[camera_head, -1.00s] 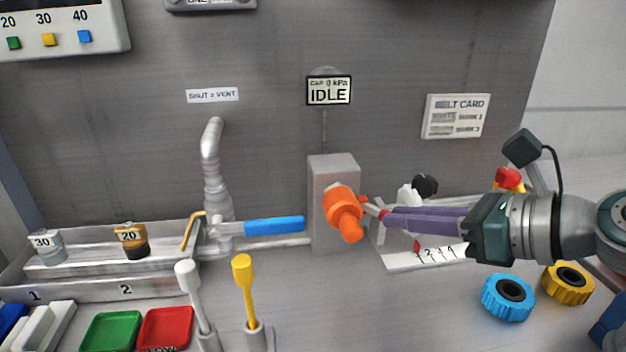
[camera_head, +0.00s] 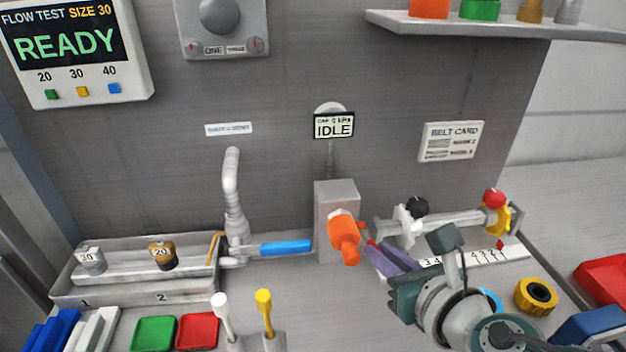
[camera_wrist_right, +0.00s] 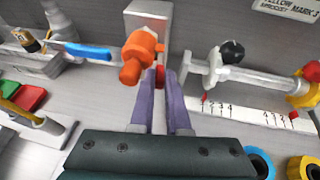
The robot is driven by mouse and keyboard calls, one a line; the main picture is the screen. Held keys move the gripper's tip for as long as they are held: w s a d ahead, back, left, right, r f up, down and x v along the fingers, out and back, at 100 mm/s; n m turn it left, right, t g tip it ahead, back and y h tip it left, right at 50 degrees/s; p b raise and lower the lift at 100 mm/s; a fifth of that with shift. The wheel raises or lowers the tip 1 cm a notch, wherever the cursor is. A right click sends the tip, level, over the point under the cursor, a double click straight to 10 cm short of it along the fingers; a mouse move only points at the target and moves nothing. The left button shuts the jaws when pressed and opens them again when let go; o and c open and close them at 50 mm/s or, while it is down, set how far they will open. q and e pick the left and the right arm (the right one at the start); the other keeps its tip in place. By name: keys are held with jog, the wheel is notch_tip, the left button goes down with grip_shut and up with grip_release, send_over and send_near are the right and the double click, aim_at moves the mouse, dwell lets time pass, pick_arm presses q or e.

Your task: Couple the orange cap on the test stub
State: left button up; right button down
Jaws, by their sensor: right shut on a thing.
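The orange cap (camera_head: 343,235) sits at the front of the grey block (camera_head: 336,193) under the IDLE display; the stub behind it is mostly hidden. My right gripper (camera_head: 373,246) reaches in from the lower right, its purple fingers beside the cap's right side. In the right wrist view, the orange cap (camera_wrist_right: 138,55) is just beyond the fingertips. A small red piece (camera_wrist_right: 160,76) shows between the nearly closed fingers, beside the cap. The gripper is shut on this part, which seems to belong to the cap. My left gripper is not in view.
A blue-handled valve (camera_head: 286,248) lies left of the block. A rail with black and red knobs (camera_head: 455,221) and a numbered scale (camera_head: 490,256) is on the right. A yellow ring (camera_head: 536,295) lies front right. White and yellow levers (camera_head: 264,300) stand in front.

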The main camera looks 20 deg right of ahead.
jog(key=shift+a+r, duration=0.15)
jog(key=c, duration=0.9)
grip_release()
